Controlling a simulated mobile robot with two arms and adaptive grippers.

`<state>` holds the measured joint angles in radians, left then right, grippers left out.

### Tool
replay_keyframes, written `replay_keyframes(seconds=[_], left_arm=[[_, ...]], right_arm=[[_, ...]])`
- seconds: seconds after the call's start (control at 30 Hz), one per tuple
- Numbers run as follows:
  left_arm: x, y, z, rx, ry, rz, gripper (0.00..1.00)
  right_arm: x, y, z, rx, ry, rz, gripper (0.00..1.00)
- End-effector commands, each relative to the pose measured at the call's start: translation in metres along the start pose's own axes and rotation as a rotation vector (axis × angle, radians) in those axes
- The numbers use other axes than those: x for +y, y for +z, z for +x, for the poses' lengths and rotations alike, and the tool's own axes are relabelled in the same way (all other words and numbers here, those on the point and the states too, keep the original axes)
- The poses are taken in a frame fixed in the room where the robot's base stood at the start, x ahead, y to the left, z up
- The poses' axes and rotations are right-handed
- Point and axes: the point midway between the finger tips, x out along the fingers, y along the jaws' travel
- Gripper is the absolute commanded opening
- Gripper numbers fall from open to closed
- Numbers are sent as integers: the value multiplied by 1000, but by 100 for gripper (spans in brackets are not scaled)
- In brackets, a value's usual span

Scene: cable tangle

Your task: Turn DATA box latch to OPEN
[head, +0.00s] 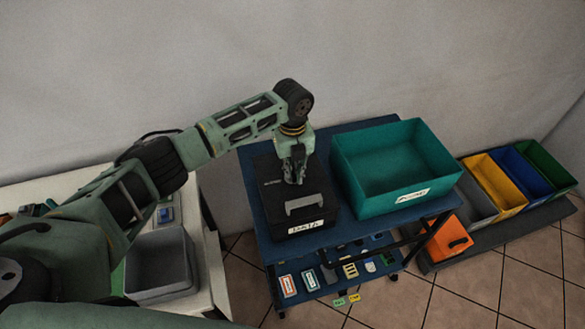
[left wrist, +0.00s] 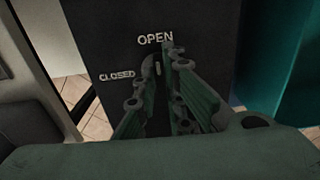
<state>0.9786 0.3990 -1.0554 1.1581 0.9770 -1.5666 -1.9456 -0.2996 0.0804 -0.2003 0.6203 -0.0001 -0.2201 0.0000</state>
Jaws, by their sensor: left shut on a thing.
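The black DATA box (head: 270,192) stands on the blue cart, with a grey handle (head: 304,205) and a white label (head: 306,228) on its near side. In the left wrist view its dark lid (left wrist: 100,30) carries the words OPEN (left wrist: 155,39) and CLOSED (left wrist: 117,76). My left gripper (head: 295,178) points down onto the lid. In the left wrist view, its fingers (left wrist: 160,85) are closed around the latch (left wrist: 158,68). Only a small pale part of the latch shows, just below OPEN; the fingers hide the rest. My right gripper is not in view.
A teal crate (head: 385,180) stands right beside the box on the blue cart (head: 262,220). Small items lie on the cart's lower shelf. Coloured bins (head: 497,182) stand at the right, and a grey bin (head: 160,262) sits on the white table at the left.

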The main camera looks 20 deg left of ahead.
Motion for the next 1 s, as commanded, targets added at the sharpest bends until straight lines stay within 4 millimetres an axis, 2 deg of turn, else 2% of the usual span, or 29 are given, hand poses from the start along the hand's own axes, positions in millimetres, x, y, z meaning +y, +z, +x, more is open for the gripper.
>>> replay_keyframes(seconds=[0.13,0.17,0.37,0.73,0.87,1.0], left_arm=[[-1,1,-2,-3,-3,2,0],[-1,1,-2,-3,-3,2,11],[-1,0,-1,-2,-2,1,28],[0,0,-5,-1,-1,0,28],[-1,1,-22,-2,-3,0,28],[-1,1,-52,-4,-3,1,28]], right_arm=[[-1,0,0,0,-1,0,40],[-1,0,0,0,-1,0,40],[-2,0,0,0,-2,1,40],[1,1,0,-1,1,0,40],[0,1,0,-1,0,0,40],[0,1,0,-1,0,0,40]])
